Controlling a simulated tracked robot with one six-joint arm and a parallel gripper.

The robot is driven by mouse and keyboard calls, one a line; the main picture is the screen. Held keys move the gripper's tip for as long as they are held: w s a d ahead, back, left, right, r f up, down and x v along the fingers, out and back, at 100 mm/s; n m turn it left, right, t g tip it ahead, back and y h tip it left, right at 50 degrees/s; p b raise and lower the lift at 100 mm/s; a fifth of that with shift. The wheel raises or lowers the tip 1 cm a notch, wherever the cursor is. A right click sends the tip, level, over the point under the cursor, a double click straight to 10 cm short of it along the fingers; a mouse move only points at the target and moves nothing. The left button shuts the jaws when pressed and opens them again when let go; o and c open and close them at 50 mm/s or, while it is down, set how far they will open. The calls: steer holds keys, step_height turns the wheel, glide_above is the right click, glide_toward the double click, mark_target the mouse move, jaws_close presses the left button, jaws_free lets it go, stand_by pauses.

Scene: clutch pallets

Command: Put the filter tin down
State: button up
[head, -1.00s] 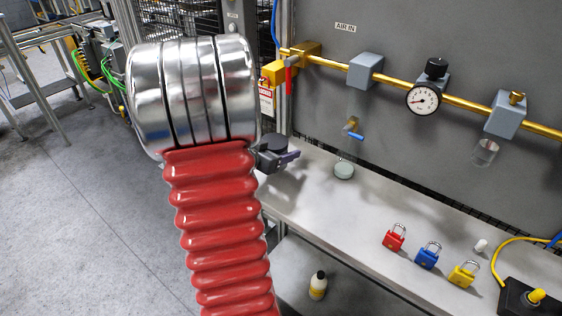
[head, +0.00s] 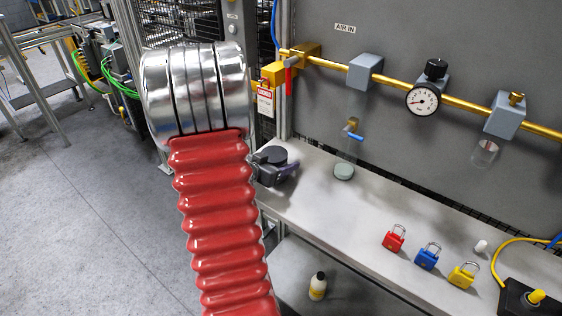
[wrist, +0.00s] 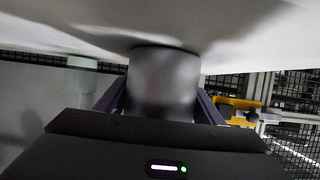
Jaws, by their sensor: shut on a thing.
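The filter tin (head: 273,154) shows in the head view as a small dark-topped round thing at the left end of the bench (head: 330,215). My gripper (head: 279,171) is shut on it, with dark purple fingers around its side; my red arm partly hides them. In the wrist view the tin (wrist: 163,82) is a blurred grey cylinder between the fingers. One end of it is at or very close to a pale surface with a dark shadow around it. I cannot tell whether they touch.
Red (head: 394,240), blue (head: 428,258) and yellow (head: 463,275) padlocks stand farther right. A brass pipe (head: 455,101) with a gauge (head: 422,99) runs above. A bottle (head: 317,287) stands on the lower shelf.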

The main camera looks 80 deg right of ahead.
steer(key=o, duration=1.2)
steer(key=shift+f, duration=0.1)
steer(key=shift+w+a+r, duration=0.15)
steer(key=shift+a+r, duration=0.05)
steer(key=v, duration=1.1)
steer(key=shift+a+r, duration=0.2)
steer(key=shift+w, duration=0.15)
